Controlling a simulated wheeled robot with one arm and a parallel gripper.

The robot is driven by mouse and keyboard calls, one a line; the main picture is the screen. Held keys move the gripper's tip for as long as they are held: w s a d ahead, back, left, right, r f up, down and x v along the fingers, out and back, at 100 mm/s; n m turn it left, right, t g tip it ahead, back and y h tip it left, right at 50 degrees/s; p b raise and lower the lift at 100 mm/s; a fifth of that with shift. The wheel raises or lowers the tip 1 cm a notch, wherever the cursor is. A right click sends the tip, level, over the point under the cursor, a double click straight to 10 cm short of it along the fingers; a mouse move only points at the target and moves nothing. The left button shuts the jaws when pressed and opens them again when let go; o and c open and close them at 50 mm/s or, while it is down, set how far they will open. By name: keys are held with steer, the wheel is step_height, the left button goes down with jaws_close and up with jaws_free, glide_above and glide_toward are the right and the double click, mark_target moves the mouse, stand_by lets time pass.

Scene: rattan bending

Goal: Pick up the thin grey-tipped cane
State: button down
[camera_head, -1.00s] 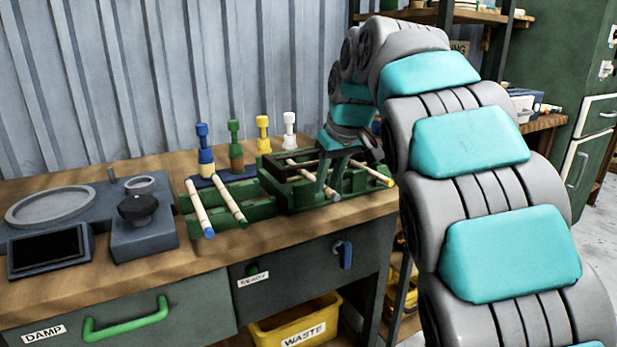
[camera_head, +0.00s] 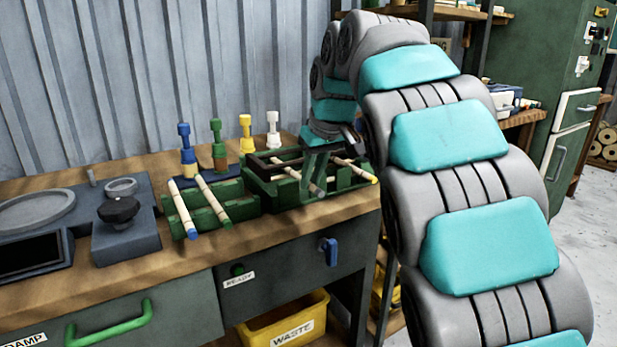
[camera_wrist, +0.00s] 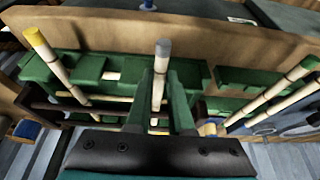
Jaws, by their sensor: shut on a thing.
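The grey-tipped cane (camera_wrist: 161,72) shows in the wrist view between the two green fingers of my gripper (camera_wrist: 162,88), its grey end pointing away from the wrist. My gripper is shut on it. In the head view my gripper (camera_head: 314,170) is over the right green rack (camera_head: 283,202), and the cane's grey end (camera_head: 317,191) sticks out at the front. I cannot tell whether the cane is clear of the rack. A yellow-tipped cane (camera_head: 357,171) rests in the same rack, to the right; it also shows in the wrist view (camera_wrist: 50,58).
The left green rack (camera_head: 236,207) holds a blue-tipped cane (camera_head: 182,207) and a green-tipped cane (camera_head: 213,198). Several coloured posts stand behind the racks. A grey-blue device (camera_head: 122,240) is at left on the wooden bench. A yellow waste bin (camera_head: 283,325) is below.

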steer(key=shift+r, duration=0.6)
